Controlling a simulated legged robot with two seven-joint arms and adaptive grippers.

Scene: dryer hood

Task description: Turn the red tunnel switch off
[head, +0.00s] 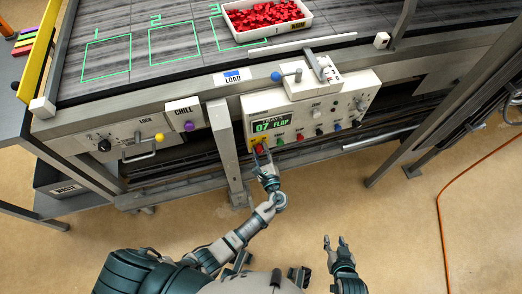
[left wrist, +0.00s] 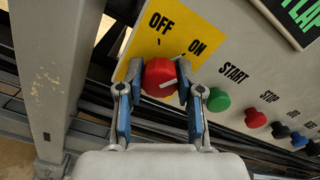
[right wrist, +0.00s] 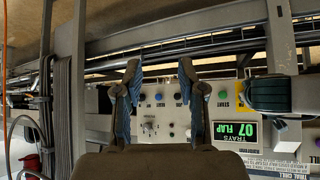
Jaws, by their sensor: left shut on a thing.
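The red tunnel switch (left wrist: 160,75) is a round red knob on a yellow plate (left wrist: 150,45) marked OFF at upper left and ON at upper right. Its white mark lies toward the right, on the ON side. My left gripper (left wrist: 158,95) has one finger on each side of the knob and is shut on it. In the head view my left gripper (head: 261,152) reaches the lower left corner of the control panel (head: 340,107) and hides much of the switch. My right gripper (head: 335,243) is open and empty, low in front of the panel; it also shows in the right wrist view (right wrist: 159,75).
Green START (left wrist: 218,100) and red STOP (left wrist: 255,118) buttons sit right of the switch. A display (head: 272,124) reads 07 FLAP. A grey post (head: 224,145) stands just left.

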